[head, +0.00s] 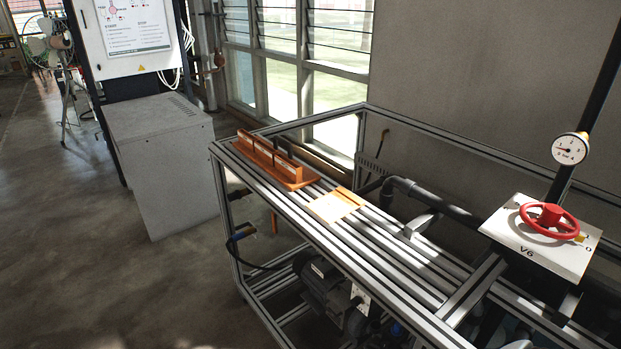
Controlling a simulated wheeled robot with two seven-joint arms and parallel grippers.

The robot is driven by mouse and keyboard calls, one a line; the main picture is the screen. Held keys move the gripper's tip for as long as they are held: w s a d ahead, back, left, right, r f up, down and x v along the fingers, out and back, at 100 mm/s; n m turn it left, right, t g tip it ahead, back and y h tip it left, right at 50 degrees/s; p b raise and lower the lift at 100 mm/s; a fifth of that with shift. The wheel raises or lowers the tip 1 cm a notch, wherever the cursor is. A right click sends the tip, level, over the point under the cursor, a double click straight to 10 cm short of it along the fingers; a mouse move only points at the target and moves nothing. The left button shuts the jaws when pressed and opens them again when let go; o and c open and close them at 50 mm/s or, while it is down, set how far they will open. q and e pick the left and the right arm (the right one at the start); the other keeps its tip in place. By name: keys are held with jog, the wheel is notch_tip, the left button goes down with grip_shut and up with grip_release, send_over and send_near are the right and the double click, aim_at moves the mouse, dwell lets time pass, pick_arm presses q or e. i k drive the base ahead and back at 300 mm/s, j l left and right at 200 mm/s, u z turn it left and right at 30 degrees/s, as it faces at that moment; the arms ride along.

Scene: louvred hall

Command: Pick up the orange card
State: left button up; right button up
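A flat orange card (349,196) lies on the slatted metal top of the frame bench (385,245), near its middle. Much of its face looks pale cream, perhaps from bright light, with orange along the far and right edges. I cannot tell whether it is one piece or two. Neither of my grippers shows in the head view.
An orange rack-like holder (275,162) stands on the bench's far left end. A dark pipe (430,203) runs behind the card. A red valve wheel (548,220) on a white plate and a gauge (570,149) are at right. Open floor (110,270) lies left.

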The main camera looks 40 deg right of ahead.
aim_at(331, 207)
jog(key=i+j+z, duration=0.1)
jog(key=i+z, duration=0.4)
jog(key=i+j+z, duration=0.25)
jog(key=z, duration=0.2)
jog(key=i+j+z, duration=0.75)
jog(key=j+z, duration=0.2)
